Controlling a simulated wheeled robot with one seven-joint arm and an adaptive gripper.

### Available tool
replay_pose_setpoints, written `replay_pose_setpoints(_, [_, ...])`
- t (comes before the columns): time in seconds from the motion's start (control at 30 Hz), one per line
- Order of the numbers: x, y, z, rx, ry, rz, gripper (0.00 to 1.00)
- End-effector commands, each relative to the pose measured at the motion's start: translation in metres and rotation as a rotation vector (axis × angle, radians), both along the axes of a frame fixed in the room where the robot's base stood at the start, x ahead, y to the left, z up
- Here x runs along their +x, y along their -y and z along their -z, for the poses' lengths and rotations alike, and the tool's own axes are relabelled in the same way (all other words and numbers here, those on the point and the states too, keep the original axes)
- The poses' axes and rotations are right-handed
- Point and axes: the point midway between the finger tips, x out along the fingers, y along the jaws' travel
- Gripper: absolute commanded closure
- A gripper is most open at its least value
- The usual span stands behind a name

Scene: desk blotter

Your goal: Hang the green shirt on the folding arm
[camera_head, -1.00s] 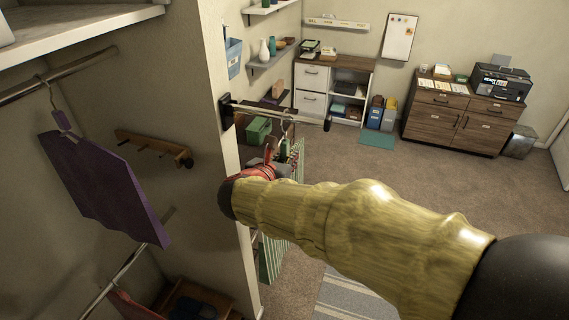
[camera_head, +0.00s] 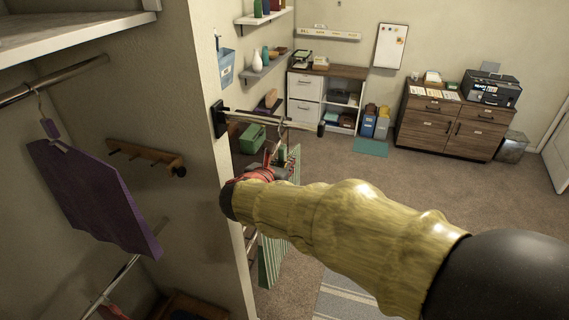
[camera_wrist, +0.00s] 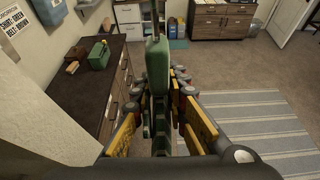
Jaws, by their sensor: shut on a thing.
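The green striped shirt (camera_head: 270,262) hangs mostly behind my arm in the head view. My gripper (camera_head: 274,166) is shut on its green hanger piece (camera_wrist: 158,66), which stands upright between the yellow fingers in the wrist view. The folding arm (camera_head: 300,124) is a metal rod with a dark end, sticking out from a black bracket on the wall edge. The hanger hook (camera_head: 281,127) shows at the rod's height, past its middle. I cannot tell whether the hook is over the rod or only beside it. My forearm hides much of the shirt.
A purple garment (camera_head: 92,190) hangs from a closet rail (camera_head: 60,78) at the left. A wooden peg rack (camera_head: 146,158) is on the closet wall. A dark-topped dresser (camera_wrist: 86,88) with a green box (camera_wrist: 99,55) stands left of the gripper. Open carpet lies to the right.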

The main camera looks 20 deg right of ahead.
Motion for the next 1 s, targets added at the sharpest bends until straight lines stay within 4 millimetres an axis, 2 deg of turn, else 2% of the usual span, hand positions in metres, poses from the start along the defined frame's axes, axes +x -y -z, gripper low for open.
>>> replay_pose_setpoints(0.07, [0.0, 0.0, -0.001, 0.0, 0.001, 0.0, 1.0])
replay_pose_setpoints(0.1, [0.0, 0.0, -0.001, 0.0, 0.001, 0.0, 0.84])
replay_pose_setpoints(0.43, [0.0, 0.0, 0.0, 0.0, 0.0, 0.0, 0.65])
replay_pose_setpoints(0.77, [-0.001, -0.001, 0.0, 0.001, -0.001, 0.0, 0.64])
replay_pose_setpoints(0.87, [-0.006, -0.005, -0.003, 0.0, 0.0, -0.002, 0.64])
replay_pose_setpoints(1.0, [-0.022, -0.018, -0.012, 0.001, 0.003, -0.004, 0.64])
